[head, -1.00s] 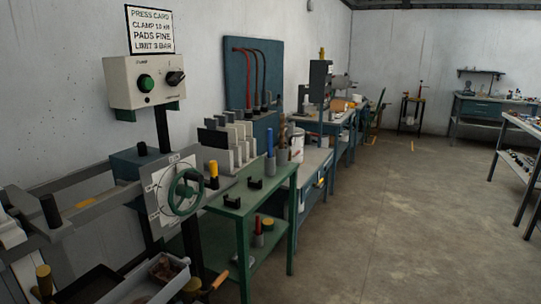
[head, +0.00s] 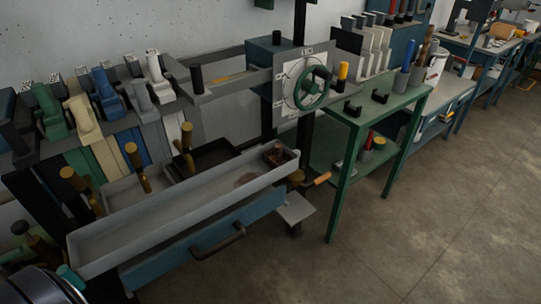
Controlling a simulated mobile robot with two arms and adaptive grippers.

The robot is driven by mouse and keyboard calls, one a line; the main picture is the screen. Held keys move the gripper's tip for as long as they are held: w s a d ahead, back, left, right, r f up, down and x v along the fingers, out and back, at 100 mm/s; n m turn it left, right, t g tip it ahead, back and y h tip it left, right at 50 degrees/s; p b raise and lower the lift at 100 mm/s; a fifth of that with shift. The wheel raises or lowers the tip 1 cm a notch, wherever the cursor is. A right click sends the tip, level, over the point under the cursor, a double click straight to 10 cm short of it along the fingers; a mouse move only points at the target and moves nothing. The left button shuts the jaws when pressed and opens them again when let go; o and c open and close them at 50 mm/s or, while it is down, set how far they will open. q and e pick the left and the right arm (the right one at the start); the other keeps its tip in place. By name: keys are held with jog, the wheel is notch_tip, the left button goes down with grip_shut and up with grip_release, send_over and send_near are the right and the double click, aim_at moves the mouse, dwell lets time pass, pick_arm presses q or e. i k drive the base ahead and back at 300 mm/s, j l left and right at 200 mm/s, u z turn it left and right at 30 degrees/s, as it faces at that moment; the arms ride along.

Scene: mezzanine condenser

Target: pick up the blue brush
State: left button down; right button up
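A thin blue upright handle (head: 406,56) stands in a grey cup on the green bench, at the right. It may be the blue brush; its lower part is hidden in the cup. A larger blue tool (head: 104,88) sits in a rack at the left, between a cream one and a grey one. I cannot tell whether either is a brush. Neither of my grippers is in view.
A long grey tray (head: 170,215) stands over a blue drawer with a dark handle. A green handwheel (head: 312,88) rises behind it. The green bench (head: 365,115) holds black brackets and grey plates. The concrete floor (head: 430,220) at the lower right is clear.

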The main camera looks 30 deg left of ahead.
aim_at(411, 43)
jog(key=i+l, duration=0.3)
jog(key=i, duration=0.15)
jog(key=i+l+u, duration=0.15)
jog(key=i+l, duration=0.2)
jog(key=i, duration=0.15)
